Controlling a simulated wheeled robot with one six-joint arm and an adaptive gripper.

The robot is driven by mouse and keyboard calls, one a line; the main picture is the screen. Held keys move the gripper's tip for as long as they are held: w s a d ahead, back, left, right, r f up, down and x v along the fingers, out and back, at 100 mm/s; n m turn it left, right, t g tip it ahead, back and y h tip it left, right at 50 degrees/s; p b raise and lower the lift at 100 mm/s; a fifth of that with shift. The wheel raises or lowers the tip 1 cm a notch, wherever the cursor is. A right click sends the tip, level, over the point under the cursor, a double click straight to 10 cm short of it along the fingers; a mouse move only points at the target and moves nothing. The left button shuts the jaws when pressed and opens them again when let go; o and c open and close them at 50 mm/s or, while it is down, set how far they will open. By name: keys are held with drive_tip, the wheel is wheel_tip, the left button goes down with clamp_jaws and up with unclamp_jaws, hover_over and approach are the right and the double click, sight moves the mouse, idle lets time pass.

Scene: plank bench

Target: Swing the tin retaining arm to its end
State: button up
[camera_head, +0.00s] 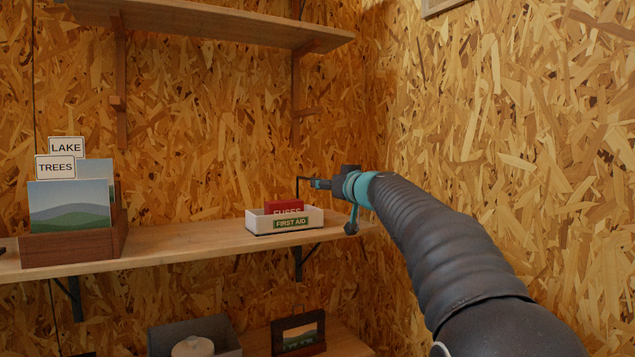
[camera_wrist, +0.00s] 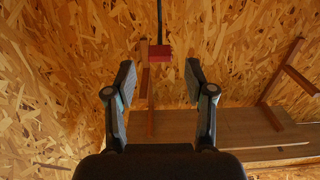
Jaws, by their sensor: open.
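A white tray (camera_head: 260,224) with a green FIRST AID label stands on the middle shelf. A red piece marked FUSES (camera_head: 284,207) shows above its front wall. A thin dark bent rod (camera_head: 298,186) shows just above the tray, beside my gripper (camera_head: 320,184); I cannot tell for certain that it is the retaining arm. In the wrist view a red block (camera_wrist: 158,53) meets the end of a dark rod (camera_wrist: 159,25). Both lie ahead, between the lines of the fingers. My gripper (camera_wrist: 158,83) is open, with nothing seen between its fingertips. No tin is clearly identifiable.
A wooden box (camera_head: 75,246) with LAKE and TREES cards stands on the shelf (camera_head: 170,247) at the left. An upper shelf (camera_head: 215,22) runs above. Below are a grey bin (camera_head: 225,335) and a framed picture (camera_head: 299,334). The right wall is close to my arm.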

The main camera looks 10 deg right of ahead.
drive_tip(key=shift+p+x, duration=1)
drive_tip(key=shift+x, duration=1.75)
clamp_jaws()
